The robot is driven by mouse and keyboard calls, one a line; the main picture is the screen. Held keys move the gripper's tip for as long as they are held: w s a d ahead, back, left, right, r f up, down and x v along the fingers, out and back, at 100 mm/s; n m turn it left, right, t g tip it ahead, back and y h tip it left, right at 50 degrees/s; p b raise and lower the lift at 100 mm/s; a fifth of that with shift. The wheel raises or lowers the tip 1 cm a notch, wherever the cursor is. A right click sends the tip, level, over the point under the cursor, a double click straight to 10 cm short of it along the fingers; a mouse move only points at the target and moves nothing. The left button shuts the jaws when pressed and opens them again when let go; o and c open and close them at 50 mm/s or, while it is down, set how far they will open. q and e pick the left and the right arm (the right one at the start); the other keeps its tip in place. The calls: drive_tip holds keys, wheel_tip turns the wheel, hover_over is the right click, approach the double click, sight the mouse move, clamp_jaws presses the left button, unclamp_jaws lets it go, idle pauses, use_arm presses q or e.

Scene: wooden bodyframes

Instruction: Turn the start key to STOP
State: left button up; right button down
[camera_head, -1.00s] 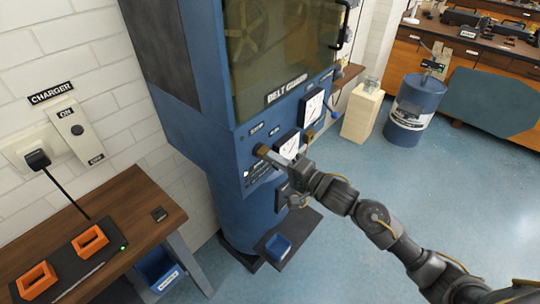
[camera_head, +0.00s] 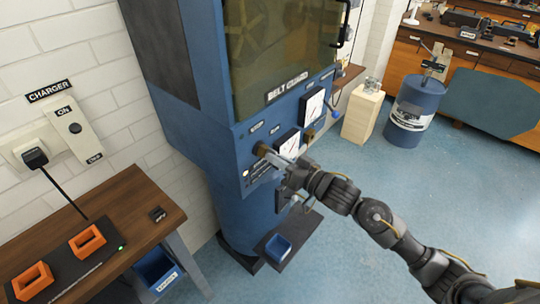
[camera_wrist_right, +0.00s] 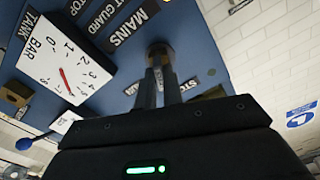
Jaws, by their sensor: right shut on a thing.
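The start key (camera_head: 262,149) is a brass-coloured piece on the front panel of the blue machine (camera_head: 228,185), below the belt guard window. My right gripper (camera_head: 270,155) is shut on it. In the right wrist view the two fingers (camera_wrist_right: 159,82) close together on the brass key (camera_wrist_right: 159,51), with its outer part hidden between them. A label beginning "ST" (camera_wrist_right: 167,80) shows partly behind the fingers. The key's exact pointing direction cannot be told. My left gripper is not in view.
A small shelf with a blue tray (camera_head: 279,247) juts out below. A wooden bench (camera_head: 150,205) with orange holders stands at left.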

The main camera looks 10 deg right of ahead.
drive_tip(key=n+b, duration=0.1)
drive_tip(key=n, duration=0.3)
drive_tip(key=shift+f, duration=0.1)
drive_tip(key=c, duration=1.5)
unclamp_jaws()
drive_tip(key=shift+o, duration=0.2)
drive_tip(key=b+v, duration=0.3)
drive_tip(key=v, duration=0.8)
drive_tip(key=shift+a+n, duration=0.1)
drive_tip(key=shift+n, duration=0.2)
